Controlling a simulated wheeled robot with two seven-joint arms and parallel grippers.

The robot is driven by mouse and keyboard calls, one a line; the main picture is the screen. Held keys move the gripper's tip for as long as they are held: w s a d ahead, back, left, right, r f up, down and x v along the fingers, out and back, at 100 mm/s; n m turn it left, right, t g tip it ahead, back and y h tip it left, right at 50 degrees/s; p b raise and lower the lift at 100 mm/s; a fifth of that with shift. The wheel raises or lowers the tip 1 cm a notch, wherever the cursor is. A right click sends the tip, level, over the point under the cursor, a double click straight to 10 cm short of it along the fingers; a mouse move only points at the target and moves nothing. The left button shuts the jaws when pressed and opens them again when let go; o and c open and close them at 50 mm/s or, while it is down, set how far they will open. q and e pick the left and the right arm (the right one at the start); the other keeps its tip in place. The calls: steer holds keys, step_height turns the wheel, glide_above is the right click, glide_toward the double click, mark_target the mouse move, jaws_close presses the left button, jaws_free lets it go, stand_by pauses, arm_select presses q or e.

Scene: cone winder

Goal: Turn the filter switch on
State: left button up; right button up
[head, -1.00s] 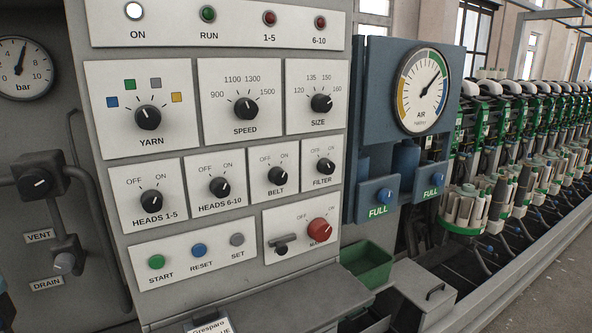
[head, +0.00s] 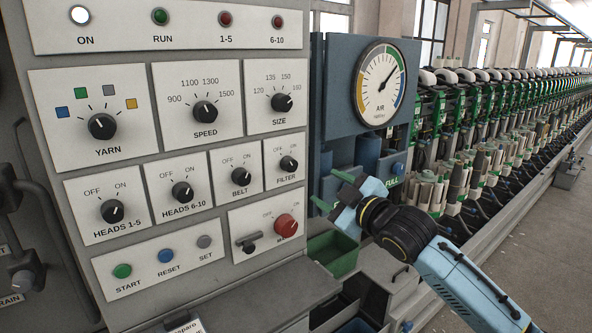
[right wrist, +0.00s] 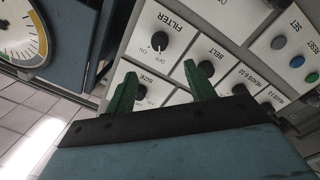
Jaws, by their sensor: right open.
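The filter switch (head: 288,164) is a small black knob on a white plate at the right side of the grey control panel. OFF and ON are printed above it. I cannot tell surely which label its pointer faces. In the right wrist view the filter switch (right wrist: 160,40) shows upside down, beyond the fingertips. My right gripper (head: 332,190) is open and empty, with green fingers, to the right of and a little below the switch, apart from it. Its two fingers (right wrist: 162,88) also show spread in the right wrist view. My left gripper is not in view.
The belt knob (head: 240,176) is left of the filter switch and the size knob (head: 282,102) above it. The red main knob (head: 286,225) is below. The blue air gauge box (head: 335,100) and a green bin (head: 335,250) stand to the right.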

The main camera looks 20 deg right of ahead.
mark_target(293, 166)
steer(key=p+x, duration=0.1)
steer(key=x, duration=1.2)
steer(key=shift+w+a+r, duration=0.1)
steer(key=shift+c, duration=0.2)
steer(key=c, duration=0.9)
